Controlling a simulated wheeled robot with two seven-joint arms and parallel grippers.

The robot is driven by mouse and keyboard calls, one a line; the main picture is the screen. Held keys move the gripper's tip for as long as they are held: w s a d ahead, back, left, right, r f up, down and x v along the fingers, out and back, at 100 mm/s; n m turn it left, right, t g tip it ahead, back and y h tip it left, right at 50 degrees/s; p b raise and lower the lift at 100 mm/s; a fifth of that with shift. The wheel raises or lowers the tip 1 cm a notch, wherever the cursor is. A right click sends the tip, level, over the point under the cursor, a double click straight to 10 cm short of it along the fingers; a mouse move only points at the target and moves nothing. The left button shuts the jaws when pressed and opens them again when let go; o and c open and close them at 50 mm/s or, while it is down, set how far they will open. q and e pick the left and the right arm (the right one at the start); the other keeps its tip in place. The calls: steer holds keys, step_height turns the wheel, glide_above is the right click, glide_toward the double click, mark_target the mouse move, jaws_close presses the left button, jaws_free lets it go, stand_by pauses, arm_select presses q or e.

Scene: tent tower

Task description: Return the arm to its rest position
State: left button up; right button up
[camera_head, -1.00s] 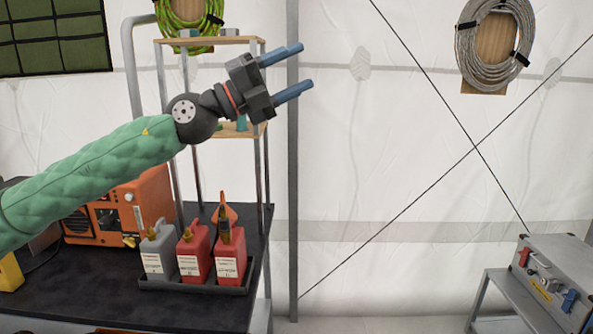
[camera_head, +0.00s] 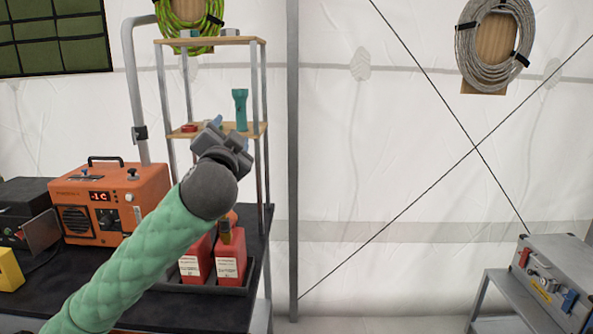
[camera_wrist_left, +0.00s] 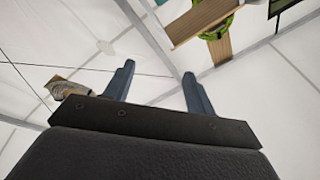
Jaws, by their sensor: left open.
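My left arm, in a green quilted sleeve, comes in from the lower left in the head view. My left gripper (camera_head: 214,131) is in front of the wooden shelf rack, largely foreshortened and pointing away. In the left wrist view its two blue fingers (camera_wrist_left: 157,85) are spread apart with nothing between them. Behind the fingers are white tent wall and frame poles. My right gripper is not in view.
A shelf rack (camera_head: 211,41) holds a teal flashlight (camera_head: 240,109). Red canisters (camera_head: 231,262) stand in a black tray, partly behind my arm. An orange unit (camera_head: 105,205) sits on the dark table. A grey case (camera_head: 556,276) stands on a bench at right. The middle is clear.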

arm_select(q)
steer(key=s+f+n+g+h, duration=0.1)
steer(key=s+f+g, duration=0.3)
steer(key=f, duration=0.9)
steer(key=s+f+n+g, duration=0.2)
steer(key=s+f+g, duration=0.15)
steer(key=f, duration=1.05)
steer(key=s+f+n+g+h, duration=0.1)
steer(key=s+f+g, duration=0.3)
steer(key=f, duration=0.9)
steer(key=s+f+n+g, duration=0.1)
steer(key=s+f+g, duration=0.2)
steer(key=s+f, duration=1)
steer(key=s+f+n+g, duration=0.1)
steer(key=s+f+g, duration=0.3)
steer(key=s+f, duration=0.9)
steer(key=s, duration=0.5)
steer(key=shift+h, duration=0.3)
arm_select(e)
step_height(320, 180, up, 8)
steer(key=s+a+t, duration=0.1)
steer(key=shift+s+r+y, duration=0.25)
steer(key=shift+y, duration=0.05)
arm_select(q)
steer(key=shift+f+n, duration=0.15)
steer(key=shift+n, duration=0.15)
steer(key=shift+c, duration=0.2)
